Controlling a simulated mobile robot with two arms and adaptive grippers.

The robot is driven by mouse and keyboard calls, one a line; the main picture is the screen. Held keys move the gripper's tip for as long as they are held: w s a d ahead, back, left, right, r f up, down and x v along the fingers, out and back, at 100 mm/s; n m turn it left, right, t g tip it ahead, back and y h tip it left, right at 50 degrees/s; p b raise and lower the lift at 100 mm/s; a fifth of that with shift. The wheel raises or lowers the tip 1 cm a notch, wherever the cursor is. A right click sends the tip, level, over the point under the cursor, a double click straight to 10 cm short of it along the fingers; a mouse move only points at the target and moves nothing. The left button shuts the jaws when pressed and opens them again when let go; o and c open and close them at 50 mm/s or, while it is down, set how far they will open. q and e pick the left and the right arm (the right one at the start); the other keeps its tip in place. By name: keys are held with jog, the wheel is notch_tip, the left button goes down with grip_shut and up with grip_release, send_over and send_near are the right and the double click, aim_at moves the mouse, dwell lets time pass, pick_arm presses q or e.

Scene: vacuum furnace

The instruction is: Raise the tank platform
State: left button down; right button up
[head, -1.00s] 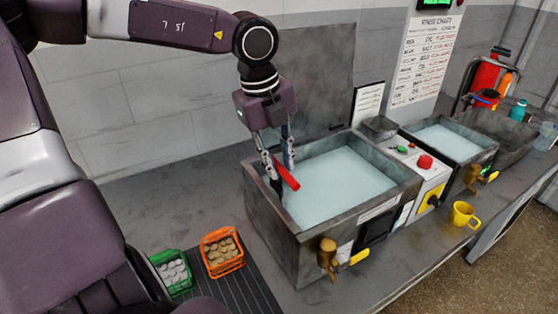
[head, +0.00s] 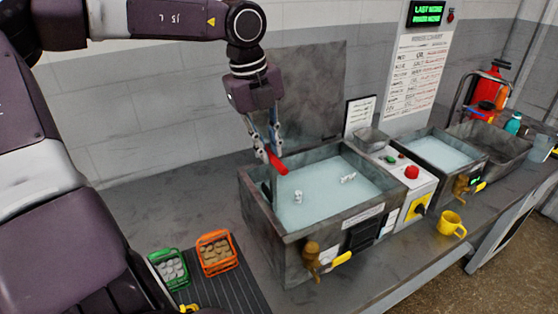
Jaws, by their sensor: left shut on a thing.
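My left gripper (head: 268,150) is shut on the red handle (head: 277,164) at the back left of the large grey tank (head: 285,248). A thin grey upright bar (head: 273,185) runs down from near the handle at the tank's left inner side. The tank holds pale blue liquid (head: 325,190). Small white pieces (head: 298,196) show at the liquid's surface, with others (head: 347,178) farther right. The platform itself cannot be made out under the liquid. My right gripper is not in view.
A green basket (head: 155,257) and an orange basket (head: 202,241) stand on a dark ribbed mat at the left. A control box with a red button (head: 412,172) stands between the large tank and a smaller tank (head: 455,182). A yellow mug (head: 450,224) stands near the front edge.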

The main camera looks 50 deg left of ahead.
pick_arm(q)
notch_tip(320, 180, up, 5)
jog(key=shift+w+a+r+p, duration=0.1)
jog(key=shift+p, duration=0.6)
jog(key=shift+r, duration=0.1)
jog(key=shift+w, duration=0.1)
jog(key=c, duration=2)
grip_release()
jog(key=shift+o, duration=0.3)
jog(key=shift+s, duration=0.2)
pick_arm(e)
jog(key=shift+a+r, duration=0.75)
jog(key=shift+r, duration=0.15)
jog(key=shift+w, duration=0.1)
pick_arm(q)
jog(key=shift+r, duration=0.35)
notch_tip(320, 180, up, 11)
jog(key=s, duration=0.2)
jog(key=shift+s+a, duration=0.15)
jog(key=shift+a, duration=0.05)
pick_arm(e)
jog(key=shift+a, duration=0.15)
